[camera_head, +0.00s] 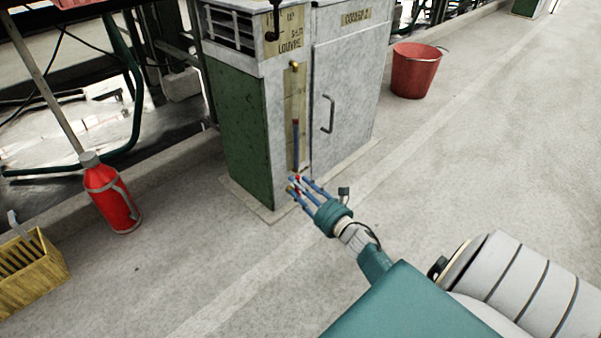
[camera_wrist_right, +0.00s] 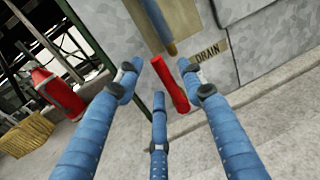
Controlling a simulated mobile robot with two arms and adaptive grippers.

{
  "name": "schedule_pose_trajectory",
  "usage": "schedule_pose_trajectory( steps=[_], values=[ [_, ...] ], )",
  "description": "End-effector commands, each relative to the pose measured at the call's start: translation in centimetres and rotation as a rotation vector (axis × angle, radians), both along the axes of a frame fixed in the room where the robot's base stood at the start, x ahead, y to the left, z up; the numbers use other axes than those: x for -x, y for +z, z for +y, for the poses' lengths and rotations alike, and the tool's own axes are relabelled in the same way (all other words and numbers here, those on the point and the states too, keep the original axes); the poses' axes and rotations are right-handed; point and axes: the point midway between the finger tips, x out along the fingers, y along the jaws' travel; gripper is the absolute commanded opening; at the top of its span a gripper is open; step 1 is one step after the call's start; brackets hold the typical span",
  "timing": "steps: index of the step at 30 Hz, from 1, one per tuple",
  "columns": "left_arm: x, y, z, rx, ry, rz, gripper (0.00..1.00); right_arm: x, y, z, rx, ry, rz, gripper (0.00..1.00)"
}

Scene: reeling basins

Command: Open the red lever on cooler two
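The cooler is a grey and green cabinet (camera_head: 345,95) with a partly readable label that seems to say cooler 2. In the right wrist view a short red lever (camera_wrist_right: 172,85) hangs low on its front, beside a plate reading "DRAIN" (camera_wrist_right: 210,50). In the head view the lever is mostly hidden by my fingers. My right gripper (camera_head: 298,185) has its blue fingers spread around the lever, open; I see no clear grip on it. My left gripper is not in view.
A red bucket (camera_head: 415,72), a red flask (camera_head: 110,200) and a yellow crate (camera_head: 30,270) stand on the floor. The floor at right is clear.

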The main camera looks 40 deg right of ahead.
Motion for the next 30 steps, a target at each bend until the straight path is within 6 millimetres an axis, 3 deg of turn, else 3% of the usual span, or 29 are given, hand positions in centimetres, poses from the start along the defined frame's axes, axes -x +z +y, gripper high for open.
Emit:
schedule_pose_trajectory(
  steps=[8, 21, 30],
  values=[
    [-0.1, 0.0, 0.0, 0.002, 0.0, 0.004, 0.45, 0.0, 2.0, 0.0, 0.003, 0.001, -0.002, 0.39],
    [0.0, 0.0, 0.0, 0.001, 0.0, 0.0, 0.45, 0.1, 9.1, 0.0, 0.003, 0.002, 0.0, 0.39],
    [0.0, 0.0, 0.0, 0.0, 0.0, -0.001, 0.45, 0.0, 10.0, 0.0, -0.001, 0.0, 0.001, 0.39]
  ],
)
